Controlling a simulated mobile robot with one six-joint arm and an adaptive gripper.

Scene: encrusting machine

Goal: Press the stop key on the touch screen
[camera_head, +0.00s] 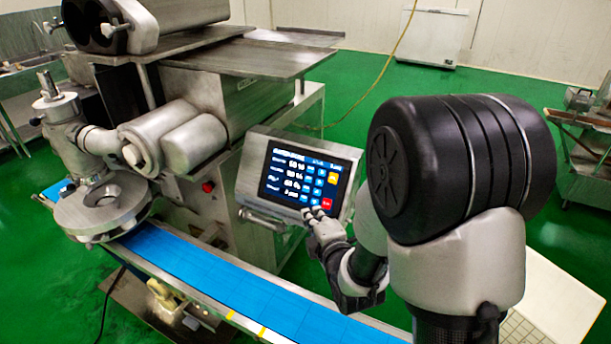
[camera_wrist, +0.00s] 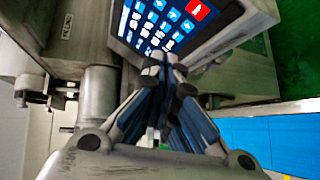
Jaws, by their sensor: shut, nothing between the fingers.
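The touch screen (camera_head: 290,190) is lit dark blue with white text and blue keys, in a tilted grey metal housing. A red key (camera_head: 327,204), which appears to be the stop key, is at the screen's lower right; its label is too small to read. In the wrist view the red key (camera_wrist: 199,10) is at the top, above and right of my fingertips. My gripper (camera_head: 314,213) is shut and empty, its tips at the screen's lower right edge, just left of and below the red key. In the wrist view my gripper (camera_wrist: 162,65) overlaps the screen's lower edge; I cannot tell whether it touches.
An orange key (camera_head: 333,178) sits above the red one. A blue conveyor belt (camera_head: 190,266) runs below the screen. The machine's steel body (camera_head: 225,85) stands behind and left. A red knob (camera_head: 208,187) is on the machine's side. Green floor (camera_head: 370,75) lies open behind.

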